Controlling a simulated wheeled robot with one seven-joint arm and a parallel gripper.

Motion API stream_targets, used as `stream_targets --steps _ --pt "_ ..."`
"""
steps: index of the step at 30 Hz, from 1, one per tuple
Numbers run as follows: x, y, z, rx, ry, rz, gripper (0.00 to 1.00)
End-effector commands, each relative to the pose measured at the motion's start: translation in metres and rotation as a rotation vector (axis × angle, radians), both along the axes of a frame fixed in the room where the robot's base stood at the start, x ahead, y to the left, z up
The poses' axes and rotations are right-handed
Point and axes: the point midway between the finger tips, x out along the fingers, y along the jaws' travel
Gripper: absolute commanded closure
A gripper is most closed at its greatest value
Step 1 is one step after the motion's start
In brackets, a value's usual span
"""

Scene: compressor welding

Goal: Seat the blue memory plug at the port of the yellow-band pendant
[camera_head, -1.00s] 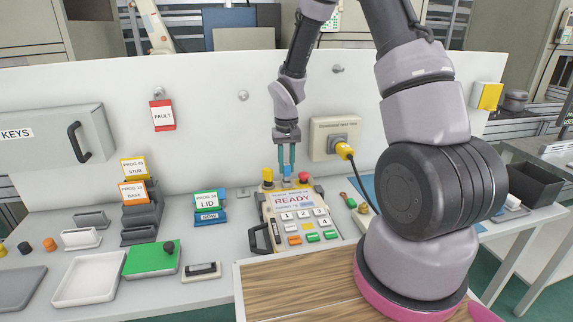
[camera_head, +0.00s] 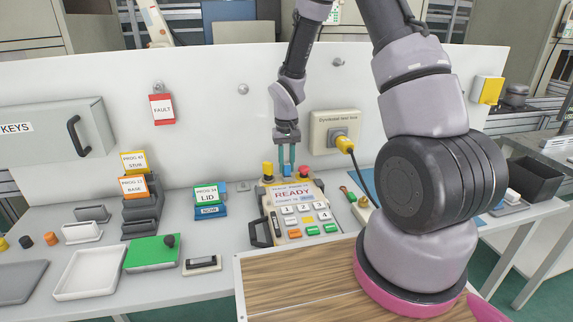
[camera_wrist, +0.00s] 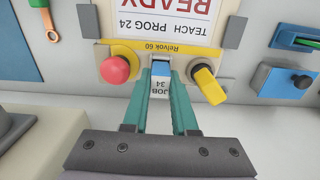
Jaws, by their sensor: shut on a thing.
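The yellow-band pendant (camera_head: 297,212) lies on the bench with its READY screen lit. In the wrist view its yellow band (camera_wrist: 185,50) reads "Relvok 60". My gripper (camera_head: 288,172) points down at the pendant's far edge, and its teal fingers also show in the wrist view (camera_wrist: 160,82). They are shut on the blue memory plug (camera_wrist: 160,69), which has a pale "JOB 34" label. The plug is at the middle of the band edge, between a red button (camera_wrist: 114,69) and a yellow switch (camera_wrist: 208,84). The port is hidden, and I cannot tell how deep the plug sits.
A blue "LID" holder (camera_head: 208,203) and a stepped rack (camera_head: 140,205) stand left of the pendant. A yellow connector with a cable (camera_head: 345,143) hangs from the wall box at right. A white tray (camera_head: 88,276) and a green block (camera_head: 152,253) are at front left.

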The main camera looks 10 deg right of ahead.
Motion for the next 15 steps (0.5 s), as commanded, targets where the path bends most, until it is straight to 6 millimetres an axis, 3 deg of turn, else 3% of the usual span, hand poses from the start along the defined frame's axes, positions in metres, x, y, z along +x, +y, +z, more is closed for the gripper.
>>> stream_targets --steps 8,9,10,11,15 --pt "0.0001 0.0000 -0.0006 0.000 0.000 0.000 1.00" --pt "0.0001 0.0000 -0.0007 0.000 0.000 0.000 0.59" --pt "0.0000 0.0000 -0.0007 0.000 0.000 0.000 0.47" --pt "0.0000 0.0001 -0.0008 0.000 0.000 0.000 0.39" --pt "0.0000 0.0001 -0.0007 0.000 0.000 0.000 0.39"
